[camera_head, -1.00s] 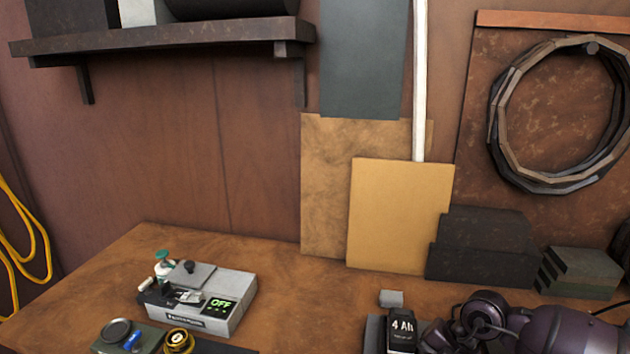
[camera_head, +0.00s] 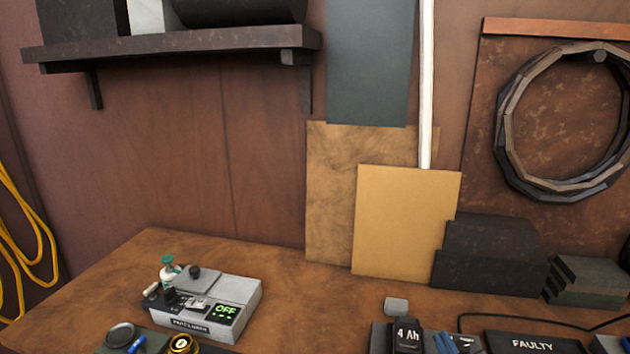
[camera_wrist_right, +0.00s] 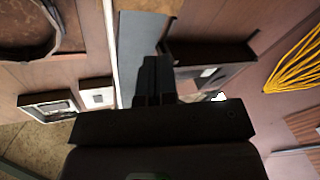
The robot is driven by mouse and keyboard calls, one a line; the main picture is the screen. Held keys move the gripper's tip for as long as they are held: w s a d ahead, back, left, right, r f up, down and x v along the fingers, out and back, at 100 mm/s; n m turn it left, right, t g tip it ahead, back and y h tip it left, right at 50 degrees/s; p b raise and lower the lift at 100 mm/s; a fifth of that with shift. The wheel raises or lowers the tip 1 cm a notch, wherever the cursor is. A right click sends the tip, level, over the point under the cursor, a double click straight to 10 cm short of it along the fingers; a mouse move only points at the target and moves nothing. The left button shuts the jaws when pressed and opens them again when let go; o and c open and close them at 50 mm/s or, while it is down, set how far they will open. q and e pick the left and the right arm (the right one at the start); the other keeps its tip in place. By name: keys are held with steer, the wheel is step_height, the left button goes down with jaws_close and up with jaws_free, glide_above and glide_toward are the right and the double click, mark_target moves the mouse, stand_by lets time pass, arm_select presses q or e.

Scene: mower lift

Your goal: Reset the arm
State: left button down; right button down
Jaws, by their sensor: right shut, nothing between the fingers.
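My right gripper (camera_wrist_right: 155,68) shows in the right wrist view as dark fingers held together, shut with nothing between them. Its dark body fills the lower middle of that view. It points toward the wall area, with the shelf and a grey-blue panel behind it, and it touches nothing that I can make out. In the head view no part of either gripper can be made out now. My left gripper is in neither view.
The wooden bench (camera_head: 300,300) holds a grey tester box (camera_head: 240,292) reading OFF, a 4 Ah battery (camera_head: 406,337) and a dark FAULTY tray (camera_head: 532,343). A shelf (camera_head: 180,43), leaning boards (camera_head: 405,225) and a hanging coil (camera_head: 505,120) are behind. The bench middle is clear.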

steer(key=s+d+f+m+g+h, duration=0.6)
steer(key=s+d+f+g, duration=0.1)
steer(key=s+f, duration=0.2)
steer(key=s+f+g+y, duration=0.1)
steer(key=s+f+g, duration=0.25)
steer(key=s, duration=0.35)
steer(key=s+f+g+y, duration=0.2)
steer(key=s+g, duration=0.3)
steer(key=s, duration=0.2)
steer(key=w+f+t+b, duration=0.1)
steer(key=w+f+t, duration=0.6)
steer(key=f, duration=0.4)
steer(key=shift+w+a+f+t, duration=0.2)
steer(key=shift+w+f+t, duration=0.2)
steer(key=shift+t, duration=0.25)
